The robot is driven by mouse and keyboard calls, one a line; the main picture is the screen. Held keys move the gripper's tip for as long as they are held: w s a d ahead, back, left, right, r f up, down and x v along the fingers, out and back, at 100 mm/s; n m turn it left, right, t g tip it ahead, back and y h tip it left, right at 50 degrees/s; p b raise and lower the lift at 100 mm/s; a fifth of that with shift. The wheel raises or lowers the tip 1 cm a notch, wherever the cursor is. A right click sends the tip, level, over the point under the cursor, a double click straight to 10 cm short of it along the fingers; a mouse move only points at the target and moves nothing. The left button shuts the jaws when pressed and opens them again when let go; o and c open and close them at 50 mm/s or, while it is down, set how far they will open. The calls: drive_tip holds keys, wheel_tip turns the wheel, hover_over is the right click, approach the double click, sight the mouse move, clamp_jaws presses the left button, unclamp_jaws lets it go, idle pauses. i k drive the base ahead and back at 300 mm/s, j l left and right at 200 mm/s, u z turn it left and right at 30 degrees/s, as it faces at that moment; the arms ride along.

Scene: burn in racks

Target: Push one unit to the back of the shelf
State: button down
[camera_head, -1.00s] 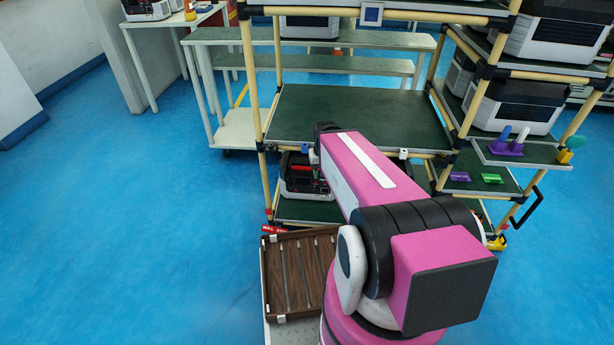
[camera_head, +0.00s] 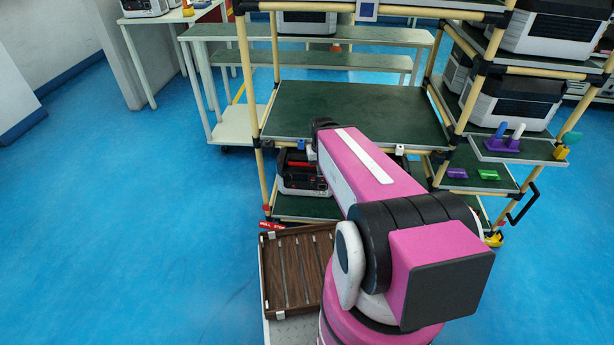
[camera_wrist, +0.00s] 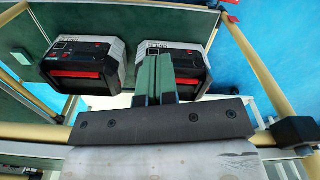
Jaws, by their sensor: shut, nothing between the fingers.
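Two black and grey units with red fronts sit side by side on a green shelf in the wrist view: a left unit (camera_wrist: 83,66) and a right unit (camera_wrist: 178,66). My gripper (camera_wrist: 154,62) is shut and empty. Its green fingers point at the units and overlap the near left part of the right one; I cannot tell whether they touch it. In the head view one unit (camera_head: 298,172) shows on the rack's lower shelf (camera_head: 305,207), left of my arm. My arm hides the gripper and the other unit there.
The green shelf above (camera_head: 350,105) is empty. Yellow rack posts (camera_head: 253,115) flank the opening. A brown slatted tray (camera_head: 290,270) lies low in front. A side shelf (camera_head: 520,150) at right holds coloured items. Blue floor is open at left.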

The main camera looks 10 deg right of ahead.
sight(294, 182)
drive_tip(key=k+l, duration=0.1)
drive_tip(key=l, duration=0.25)
drive_tip(key=l+u, duration=0.1)
drive_tip(key=l, duration=0.25)
drive_tip(key=k+l, duration=0.15)
drive_tip(key=l, duration=0.2)
drive_tip(key=k+l, duration=0.1)
drive_tip(key=l, duration=0.25)
drive_tip(key=u, duration=0.05)
